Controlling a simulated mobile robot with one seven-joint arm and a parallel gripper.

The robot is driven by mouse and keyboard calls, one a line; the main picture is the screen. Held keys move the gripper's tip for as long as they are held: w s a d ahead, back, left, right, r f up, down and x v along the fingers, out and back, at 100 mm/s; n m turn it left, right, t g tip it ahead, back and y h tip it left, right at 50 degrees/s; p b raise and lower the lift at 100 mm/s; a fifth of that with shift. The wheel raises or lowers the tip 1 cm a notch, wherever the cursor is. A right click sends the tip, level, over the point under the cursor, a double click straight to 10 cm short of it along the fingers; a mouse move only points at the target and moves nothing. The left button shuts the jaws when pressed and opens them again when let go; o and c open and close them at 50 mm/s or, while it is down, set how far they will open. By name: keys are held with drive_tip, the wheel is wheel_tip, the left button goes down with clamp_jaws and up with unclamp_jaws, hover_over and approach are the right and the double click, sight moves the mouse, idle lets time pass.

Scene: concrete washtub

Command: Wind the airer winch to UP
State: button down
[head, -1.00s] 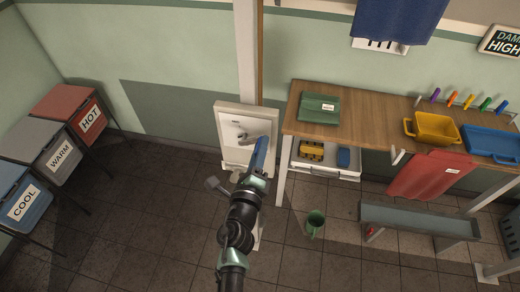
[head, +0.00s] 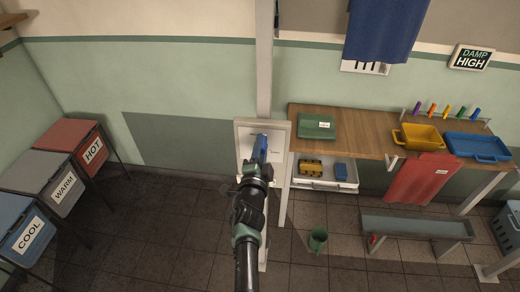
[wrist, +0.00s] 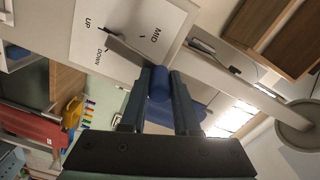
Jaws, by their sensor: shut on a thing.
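The airer winch is a white plate (wrist: 120,17) on a post, marked UP, MID and DOWN. A grey crank arm (wrist: 125,50) runs from near the DOWN mark to a blue handle knob (wrist: 159,84). My gripper (wrist: 157,88) is shut on that knob, one dark finger on each side. In the head view, the winch plate (head: 281,129) shows behind my gripper (head: 262,150), which hides the crank and most of the markings. A small dark pointer mark near the UP label is too small to read.
A green mug (head: 318,239) is on the floor. HOT, WARM and COOL bins line the left. The floor between is clear.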

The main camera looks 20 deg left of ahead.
drive_tip(key=shift+s+a+r+n+p, duration=0.1)
drive_tip(key=shift+a+r+n+p, duration=0.2)
drive_tip(key=shift+a+n, duration=0.3)
drive_tip(key=shift+f, duration=0.1)
drive_tip(key=c, duration=0.6)
unclamp_jaws()
drive_tip(key=shift+c, duration=0.2)
drive_tip(key=shift+f, duration=0.1)
drive_tip(key=shift+d, duration=0.1)
drive_tip(key=shift+s, duration=0.15)
drive_tip(key=shift+s+d, duration=0.1)
drive_tip(key=shift+s, duration=0.1)
drive_tip(key=p+v, duration=0.2)
drive_tip(key=v, duration=1)
drive_tip(key=shift+s, duration=0.2)
